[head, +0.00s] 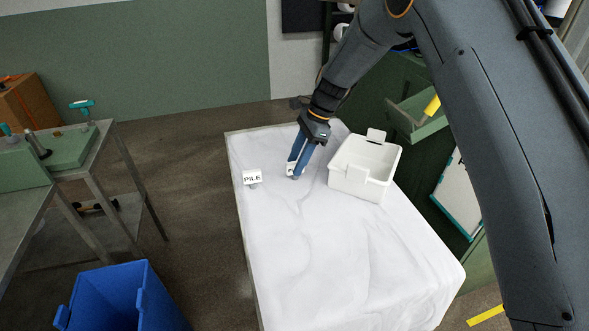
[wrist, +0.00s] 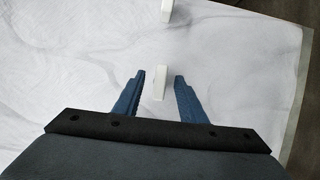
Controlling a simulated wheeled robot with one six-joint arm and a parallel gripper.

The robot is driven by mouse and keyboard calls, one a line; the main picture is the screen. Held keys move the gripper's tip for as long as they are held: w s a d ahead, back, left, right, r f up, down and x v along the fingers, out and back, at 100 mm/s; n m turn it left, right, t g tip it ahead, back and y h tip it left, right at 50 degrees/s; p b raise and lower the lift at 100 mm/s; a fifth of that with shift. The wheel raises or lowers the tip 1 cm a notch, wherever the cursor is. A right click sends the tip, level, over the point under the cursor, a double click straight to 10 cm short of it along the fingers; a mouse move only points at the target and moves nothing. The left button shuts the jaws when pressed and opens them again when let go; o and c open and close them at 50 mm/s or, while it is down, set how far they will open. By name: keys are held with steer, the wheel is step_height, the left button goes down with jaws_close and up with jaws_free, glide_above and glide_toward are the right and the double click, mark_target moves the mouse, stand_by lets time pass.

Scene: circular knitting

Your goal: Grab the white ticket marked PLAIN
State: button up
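A small white ticket (head: 290,169) stands on the white-covered table between my fingertips; its marking is hidden or too small to read. In the wrist view this ticket (wrist: 160,84) shows edge-on, with a gap to each blue finger. My gripper (head: 295,172) is open and low over the table, its fingers on either side of the ticket; it also shows in the wrist view (wrist: 160,77). A second white ticket (head: 252,177), marked PILE, stands to the left. A white ticket at the top of the wrist view (wrist: 167,11) appears to be this one.
A white open bin (head: 359,182) stands on the table (head: 300,255) just right of my gripper. The front of the table is bare. A blue crate (head: 112,297) is on the floor at lower left. A grey bench (head: 72,170) is at the left, a green cabinet at the right.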

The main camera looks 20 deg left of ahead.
steer(key=shift+x, duration=0.85)
steer(key=shift+c, duration=0.5)
jaws_close()
steer(key=shift+r, duration=0.15)
